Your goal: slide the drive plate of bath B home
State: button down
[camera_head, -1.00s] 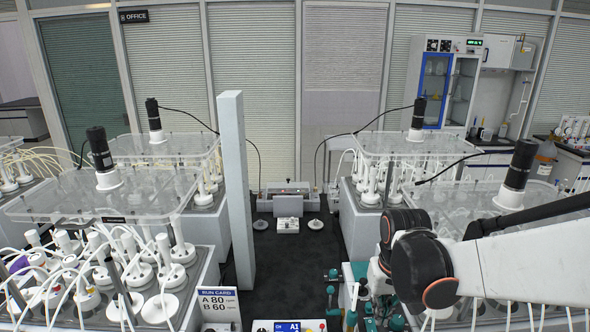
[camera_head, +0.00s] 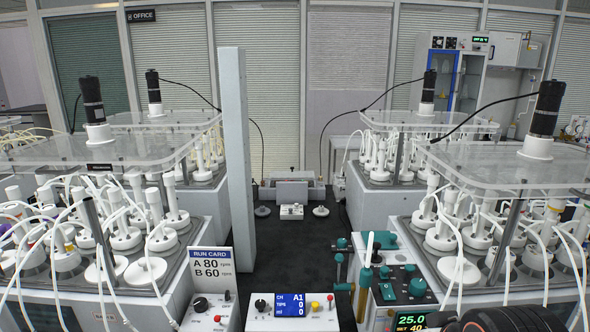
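Clear drive plates with black motors on white collars lie over the baths. The near left plate (camera_head: 60,152) carries a small dark label I cannot read. The near right plate (camera_head: 490,170) lies over a bath of white-capped bottles (camera_head: 445,232). Two more plates lie behind, at far left (camera_head: 150,119) and far right (camera_head: 455,121). I see no lettering that shows which one is bath B, and cannot tell whether any plate is fully seated. My gripper is not in view; only a dark rounded part of my arm shows at the bottom right edge.
A tall pale post (camera_head: 236,150) stands left of the dark central floor (camera_head: 300,240). A run card (camera_head: 212,265) reads A 80, B 60 rpm. A counter box (camera_head: 290,308) stands in front. A teal-fitted manifold (camera_head: 385,275) and a display reading 25.0 (camera_head: 411,321) are at right.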

aim_at(98, 149)
jog(key=k+j+u, duration=0.15)
jog(key=u, duration=1.35)
